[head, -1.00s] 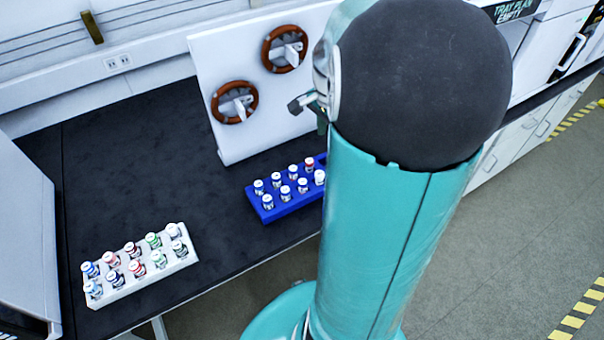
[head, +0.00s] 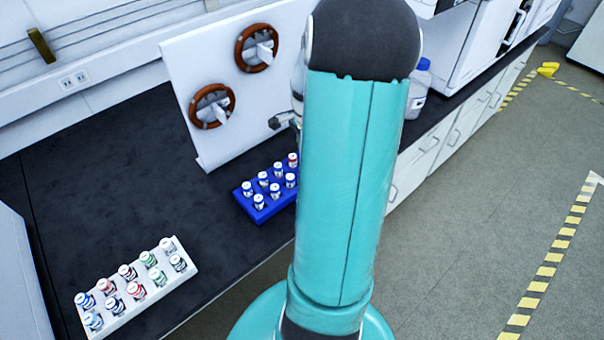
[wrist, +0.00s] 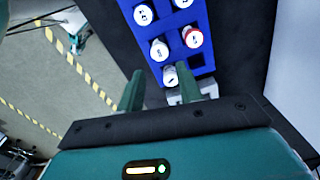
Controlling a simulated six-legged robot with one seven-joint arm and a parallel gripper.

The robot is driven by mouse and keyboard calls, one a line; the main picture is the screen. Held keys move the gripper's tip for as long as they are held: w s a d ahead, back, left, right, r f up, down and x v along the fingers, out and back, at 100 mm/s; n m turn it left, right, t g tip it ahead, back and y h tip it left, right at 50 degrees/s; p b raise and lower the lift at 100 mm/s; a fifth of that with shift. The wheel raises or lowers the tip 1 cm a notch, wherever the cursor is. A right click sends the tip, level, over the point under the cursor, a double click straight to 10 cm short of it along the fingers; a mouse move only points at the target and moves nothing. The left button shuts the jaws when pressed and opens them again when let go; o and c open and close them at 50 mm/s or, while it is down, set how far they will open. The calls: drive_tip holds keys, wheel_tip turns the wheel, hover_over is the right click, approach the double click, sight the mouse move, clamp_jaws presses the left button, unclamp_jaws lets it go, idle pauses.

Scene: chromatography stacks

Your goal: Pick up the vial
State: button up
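Several small capped vials stand in a blue rack (head: 262,216) on the dark bench; most caps look white and one vial (head: 293,160) has red on it. Part of this rack is hidden behind my arm in the head view. Which vial is meant cannot be told.
A white rack (head: 140,317) with several vials with coloured labels stands at the bench's front left. An upright white panel (head: 187,88) with two brown rings stands behind the blue rack. A bottle (head: 417,92) stands to the right of my arm. The bench between racks is clear.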

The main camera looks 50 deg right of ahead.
wheel_tip(320, 180, down, 2)
drive_tip(key=shift+s+d+f, duration=0.1)
drive_tip(key=shift+f, duration=0.05)
drive_tip(key=shift+a+f, duration=0.15)
drive_tip(key=shift+f, duration=1.25)
drive_tip(key=shift+a+f, duration=0.1)
drive_tip(key=shift+f, duration=1.25)
drive_tip(key=c, duration=0.8)
